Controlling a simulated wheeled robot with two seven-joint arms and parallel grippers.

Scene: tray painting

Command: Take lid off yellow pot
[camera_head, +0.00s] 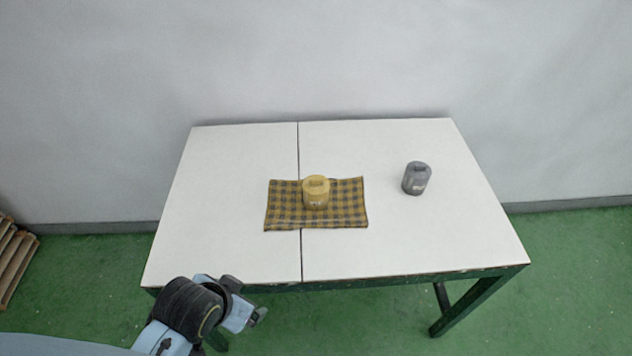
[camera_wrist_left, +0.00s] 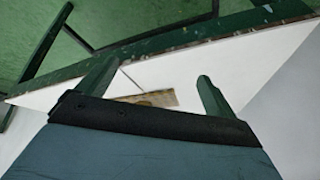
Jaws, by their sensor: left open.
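The yellow pot (camera_head: 316,193) stands upright on a yellow and dark checked cloth (camera_head: 284,215) near the middle of the white table. Its lid (camera_head: 316,182) sits on top of it. My left gripper (camera_head: 253,301) is at the table's front edge, to the lower left of the pot and well apart from it. In the left wrist view the two fingers of my left gripper (camera_wrist_left: 152,88) are spread with nothing between them, and the cloth (camera_wrist_left: 150,99) shows beyond them. My right gripper is in neither view.
A grey lidded pot (camera_head: 416,178) stands on the table (camera_head: 400,240) to the right of the cloth. The rest of the tabletop is clear. A wall is behind the table, and wooden slats (camera_head: 14,258) lie on the green floor at the far left.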

